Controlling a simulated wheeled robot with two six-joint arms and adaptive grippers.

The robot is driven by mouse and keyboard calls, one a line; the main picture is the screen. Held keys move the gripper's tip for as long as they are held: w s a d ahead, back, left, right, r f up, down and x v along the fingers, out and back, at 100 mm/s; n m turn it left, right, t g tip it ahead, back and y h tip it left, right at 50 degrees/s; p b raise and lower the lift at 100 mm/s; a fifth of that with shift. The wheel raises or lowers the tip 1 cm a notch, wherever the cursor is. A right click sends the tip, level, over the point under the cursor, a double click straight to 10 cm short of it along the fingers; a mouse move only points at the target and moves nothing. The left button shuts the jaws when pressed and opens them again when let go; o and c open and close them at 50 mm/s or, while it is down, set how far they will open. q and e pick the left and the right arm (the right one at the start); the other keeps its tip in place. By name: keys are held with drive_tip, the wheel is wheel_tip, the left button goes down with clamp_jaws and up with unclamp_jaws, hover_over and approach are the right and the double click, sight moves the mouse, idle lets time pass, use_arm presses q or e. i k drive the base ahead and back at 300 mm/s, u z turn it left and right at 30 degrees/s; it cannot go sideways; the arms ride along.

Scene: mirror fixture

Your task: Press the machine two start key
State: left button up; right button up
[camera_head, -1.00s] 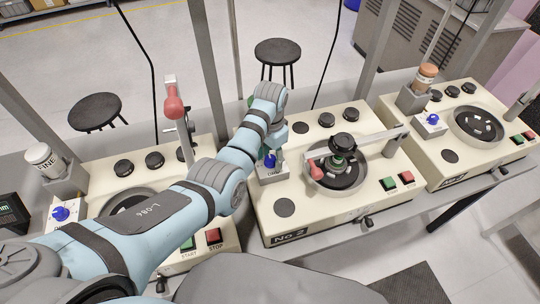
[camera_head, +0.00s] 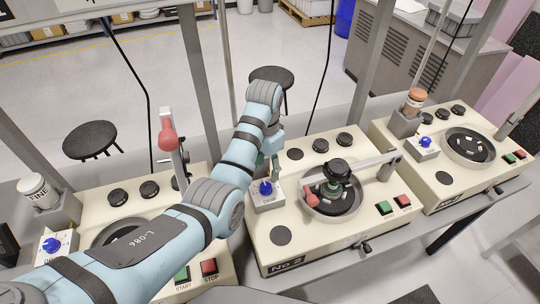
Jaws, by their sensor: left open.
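Machine two (camera_head: 335,240), a cream box labelled No 2, stands in the middle of the head view. Its green start key (camera_head: 384,208) is at the front right of its top, left of the red stop key (camera_head: 403,201). Both are uncovered. My left arm reaches in from the lower left, and its wrist bends down over the machine's back left corner. My left gripper (camera_head: 269,162) is there, open, just behind the blue knob (camera_head: 266,188), well left of and behind the green key. The forearm partly hides it. My right gripper is not in view.
A lever with a red handle (camera_head: 311,200) crosses machine two's round bowl, which holds a dark knobbed piece (camera_head: 337,172). Another machine (camera_head: 470,165) stands right, and one at left (camera_head: 90,212) is partly under my arm. Grey posts rise behind. Space above the green key is clear.

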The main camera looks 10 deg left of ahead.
sight(385, 206)
drive_tip(key=k, duration=1)
